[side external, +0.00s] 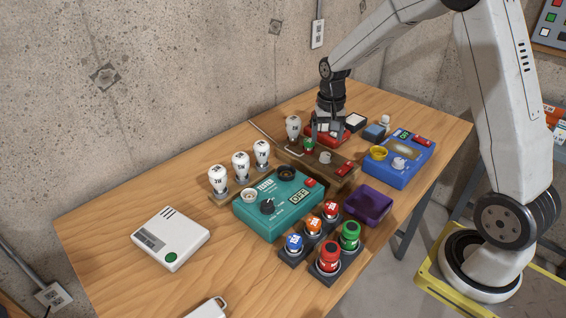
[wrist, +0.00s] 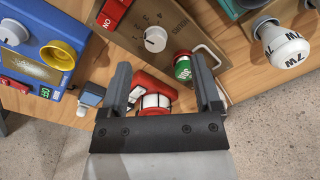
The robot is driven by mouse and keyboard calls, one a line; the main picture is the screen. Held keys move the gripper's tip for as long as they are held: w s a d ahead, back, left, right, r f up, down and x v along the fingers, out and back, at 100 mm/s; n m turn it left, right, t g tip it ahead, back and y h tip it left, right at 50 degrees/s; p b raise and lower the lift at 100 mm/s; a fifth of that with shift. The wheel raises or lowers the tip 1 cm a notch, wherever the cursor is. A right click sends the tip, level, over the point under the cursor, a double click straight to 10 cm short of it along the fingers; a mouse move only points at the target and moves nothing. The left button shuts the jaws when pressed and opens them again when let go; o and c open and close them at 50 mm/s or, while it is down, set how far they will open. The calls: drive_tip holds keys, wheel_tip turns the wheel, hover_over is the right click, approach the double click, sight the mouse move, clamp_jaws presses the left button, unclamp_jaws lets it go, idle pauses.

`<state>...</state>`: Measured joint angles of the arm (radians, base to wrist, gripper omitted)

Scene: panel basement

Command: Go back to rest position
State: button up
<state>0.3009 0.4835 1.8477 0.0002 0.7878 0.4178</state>
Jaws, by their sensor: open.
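My gripper (side external: 324,132) is low over the back part of the wooden table (side external: 120,225), pointing down. In the wrist view its two fingers (wrist: 161,75) are spread apart with nothing clamped between them. A red and white item (wrist: 155,92) shows below and between the fingers; it appears as a red device (side external: 341,133) behind the gripper in the side view. I cannot tell whether a finger touches anything.
A blue device (side external: 400,160) stands right of the gripper. A white box (side external: 170,238) is at the left. The concrete wall (side external: 180,80) rises close behind; the space above is open.

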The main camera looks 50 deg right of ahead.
drive_tip(key=s+a+n+t, duration=0.2)
drive_tip(key=s+a+n, duration=0.6)
drive_tip(key=s+a, duration=0.5)
drive_tip(key=shift+s, duration=0.7)
drive_tip(key=shift+a, duration=0.1)
idle(0.6)
